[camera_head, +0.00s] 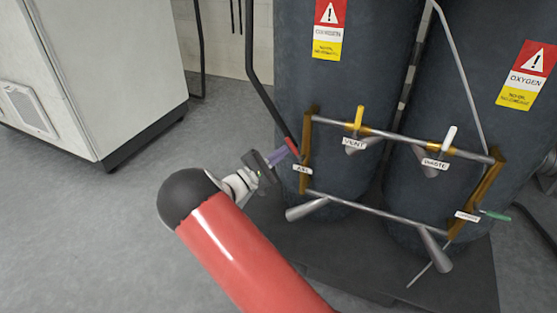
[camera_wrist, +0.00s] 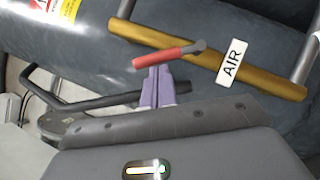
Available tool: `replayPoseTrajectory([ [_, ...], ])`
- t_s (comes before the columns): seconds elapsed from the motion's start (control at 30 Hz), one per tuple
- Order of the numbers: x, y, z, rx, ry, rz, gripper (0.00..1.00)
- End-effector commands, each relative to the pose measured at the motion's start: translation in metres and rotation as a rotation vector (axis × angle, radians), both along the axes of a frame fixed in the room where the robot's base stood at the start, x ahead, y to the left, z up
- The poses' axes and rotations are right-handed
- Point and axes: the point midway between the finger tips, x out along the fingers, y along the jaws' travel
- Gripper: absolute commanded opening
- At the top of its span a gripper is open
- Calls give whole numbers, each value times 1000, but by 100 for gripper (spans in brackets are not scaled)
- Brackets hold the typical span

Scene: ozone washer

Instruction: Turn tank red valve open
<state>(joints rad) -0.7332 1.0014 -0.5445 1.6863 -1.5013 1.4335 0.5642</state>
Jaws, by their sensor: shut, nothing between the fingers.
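The red valve handle (camera_head: 292,146) sits at the left end of the pipe frame on the dark tanks (camera_head: 335,75). In the wrist view the red handle (camera_wrist: 160,57) points left from a grey stem on a brass-coloured bar (camera_wrist: 200,60), beside a white AIR label (camera_wrist: 232,62). My gripper (camera_head: 284,151) is at the handle's left side. Its purple fingers are shut together with nothing between them. In the wrist view the fingertips (camera_wrist: 156,70) lie just below the handle's middle, touching or very near it; I cannot tell which.
A yellow handle (camera_head: 355,114) by the VENT label and a white handle (camera_head: 449,138) by the WASTE label stand on the upper pipe. A green handle (camera_head: 495,214) is at lower right. A black hose (camera_head: 262,90) runs behind my gripper. Grey floor (camera_head: 90,235) is open at left.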

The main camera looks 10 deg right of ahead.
Motion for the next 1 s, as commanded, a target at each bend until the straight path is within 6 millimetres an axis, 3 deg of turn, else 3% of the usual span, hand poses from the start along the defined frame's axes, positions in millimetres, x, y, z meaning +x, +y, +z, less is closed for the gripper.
replayPoseTrajectory([
  [0.5, -10, -14, 21, 349, -255, -2, 0],
  [1.0, -15, -21, 28, 473, -344, -2, 0],
])
